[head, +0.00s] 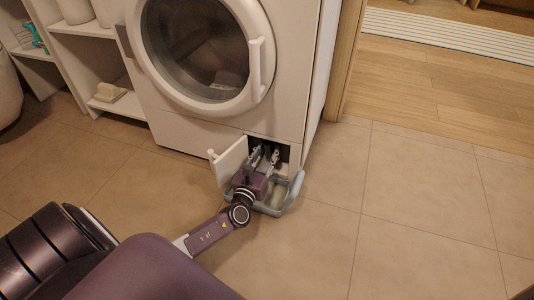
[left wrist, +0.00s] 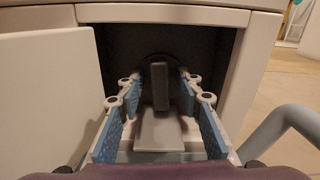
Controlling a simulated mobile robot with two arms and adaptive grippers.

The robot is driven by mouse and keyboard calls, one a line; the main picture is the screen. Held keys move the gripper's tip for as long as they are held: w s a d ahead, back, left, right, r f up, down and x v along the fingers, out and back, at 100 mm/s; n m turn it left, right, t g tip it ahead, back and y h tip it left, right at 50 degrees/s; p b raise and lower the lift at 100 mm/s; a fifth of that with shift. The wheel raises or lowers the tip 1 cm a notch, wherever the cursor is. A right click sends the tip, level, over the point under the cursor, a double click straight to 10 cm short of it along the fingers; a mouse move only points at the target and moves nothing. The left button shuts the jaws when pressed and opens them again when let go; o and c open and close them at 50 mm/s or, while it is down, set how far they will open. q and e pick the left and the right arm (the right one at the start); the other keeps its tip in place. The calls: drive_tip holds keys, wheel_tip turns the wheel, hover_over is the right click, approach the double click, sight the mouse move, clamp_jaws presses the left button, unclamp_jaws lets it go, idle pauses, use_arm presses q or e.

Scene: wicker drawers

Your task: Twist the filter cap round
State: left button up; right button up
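The filter cap (left wrist: 160,86) shows in the left wrist view as a grey upright grip bar in front of a dark round part, inside the small opening at the base of the washing machine (head: 172,124). My left gripper (head: 265,155) reaches into this opening. In the left wrist view its fingers (left wrist: 160,88), with blue pads, are open, one on each side of the grip bar. Gaps show between the pads and the bar. In the head view the cap is hidden by the gripper. My right gripper is in neither view.
The white hatch door (head: 229,160) stands open left of the opening. A grey looped tray (head: 296,188) sits on the floor before it, below my gripper. A white shelf unit (head: 86,64) is at left, a wooden door frame (head: 349,50) at right. Floor at right is clear.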

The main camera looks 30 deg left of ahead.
use_arm(q)
drive_tip(key=shift+c, duration=0.3)
clamp_jaws()
